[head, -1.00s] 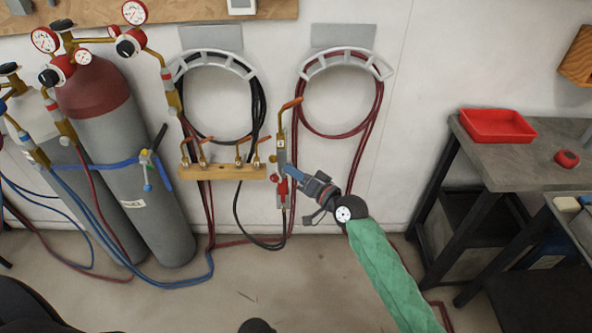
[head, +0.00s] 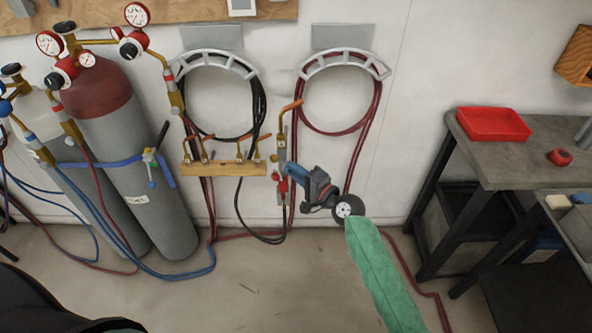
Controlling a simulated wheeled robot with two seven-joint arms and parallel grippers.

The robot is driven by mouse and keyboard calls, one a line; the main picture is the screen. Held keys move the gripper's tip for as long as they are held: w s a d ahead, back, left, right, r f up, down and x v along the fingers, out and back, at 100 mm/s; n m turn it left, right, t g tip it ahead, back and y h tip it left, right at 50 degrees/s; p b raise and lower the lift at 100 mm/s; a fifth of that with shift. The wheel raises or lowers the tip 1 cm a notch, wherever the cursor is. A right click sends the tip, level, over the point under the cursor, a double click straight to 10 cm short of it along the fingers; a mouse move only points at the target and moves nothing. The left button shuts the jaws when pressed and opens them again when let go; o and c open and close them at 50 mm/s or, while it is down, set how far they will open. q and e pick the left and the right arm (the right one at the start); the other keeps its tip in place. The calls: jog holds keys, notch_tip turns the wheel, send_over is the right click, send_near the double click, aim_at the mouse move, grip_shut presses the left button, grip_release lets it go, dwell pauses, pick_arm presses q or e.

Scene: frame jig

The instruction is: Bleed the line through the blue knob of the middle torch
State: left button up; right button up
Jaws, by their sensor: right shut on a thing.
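A torch with an orange tip (head: 291,105) and a brass and grey body (head: 282,143) stands upright at the right end of the wooden rack (head: 222,168). A red knob (head: 283,186) shows low on it. My right gripper (head: 290,171) reaches in from the right and is shut at the torch's side, where a blue part shows. This looks like the blue knob, but the fingers mostly cover it. Several smaller brass pieces (head: 204,152) with orange ends stand along the rack. My left gripper is not in view.
A dark red hose (head: 367,140) and a black hose (head: 262,105) hang on wall hooks. Gas cylinders (head: 155,195) with gauges stand at left. At right is a bench (head: 545,150) with a red tray (head: 493,124). Hoses cross the otherwise clear floor.

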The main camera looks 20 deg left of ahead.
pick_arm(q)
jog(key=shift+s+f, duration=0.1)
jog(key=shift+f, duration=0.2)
pick_arm(e)
jog(key=o, duration=1)
jog(key=shift+d, duration=0.1)
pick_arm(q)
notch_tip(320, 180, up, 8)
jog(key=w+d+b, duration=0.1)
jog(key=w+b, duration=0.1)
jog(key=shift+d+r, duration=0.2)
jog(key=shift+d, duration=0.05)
pick_arm(e)
jog(key=shift+v, duration=3.85)
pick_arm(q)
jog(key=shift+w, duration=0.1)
pick_arm(e)
jog(key=shift+s, duration=0.1)
